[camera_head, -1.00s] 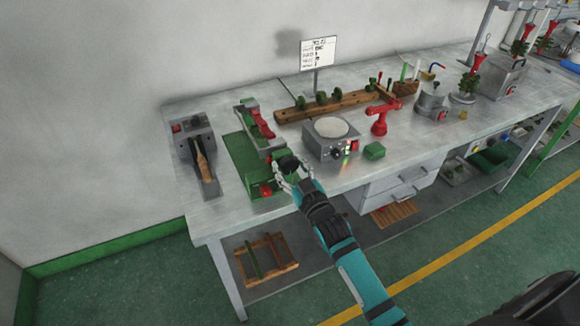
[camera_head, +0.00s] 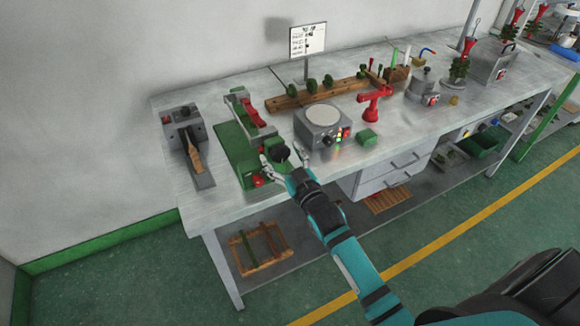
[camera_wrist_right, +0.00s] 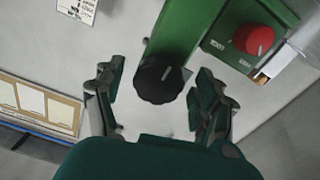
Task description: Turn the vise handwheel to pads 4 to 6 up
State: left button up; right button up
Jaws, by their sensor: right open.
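The green vise (camera_head: 234,151) stands on the bench at the left front. Its black handwheel (camera_head: 280,152) faces the bench's front edge and shows large in the right wrist view (camera_wrist_right: 160,80). My right gripper (camera_head: 283,157) is at the handwheel. In the wrist view its two fingers stand open, one on each side of the wheel, with gaps visible. A red knob (camera_wrist_right: 253,40) sits on a green panel beside the vise. The bar on top of the vise has red and green parts (camera_head: 250,113), too small to read pad numbers. My left gripper is out of view.
A grey device with a wooden-handled tool (camera_head: 193,155) stands left of the vise. A wooden rack (camera_head: 310,96) lies behind.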

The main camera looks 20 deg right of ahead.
jog(key=s, duration=1.1)
jog(key=shift+s+d, duration=0.2)
jog(key=shift+s, duration=0.1)
jog(key=shift+f, duration=0.1)
jog(key=s+a+f+g, duration=0.1)
jog(key=s+f+g, duration=0.2)
jog(key=f, duration=0.8)
jog(key=s+f+g, duration=0.2)
jog(key=s+f, duration=0.1)
jog(key=f, duration=0.8)
jog(key=s+a+f+g, duration=0.1)
jog(key=s+f+g, duration=0.25)
jog(key=f, duration=0.75)
jog(key=s+f+g, duration=0.2)
jog(key=s+f, duration=0.4)
jog(key=s, duration=0.4)
jog(key=s+d+f+g, duration=0.1)
jog(key=s+f+g, duration=0.2)
jog(key=s+f, duration=0.4)
jog(key=s+f+g, duration=0.3)
jog(key=s+f, duration=0.3)
jog(key=s, duration=0.7)
jog(key=shift+s+d+f+h, duration=0.2)
jog(key=shift+d+f+h, duration=0.05)
jog(key=shift+h, duration=0.05)
jog(key=shift+g, duration=0.25)
jog(key=shift+c, duration=0.3)
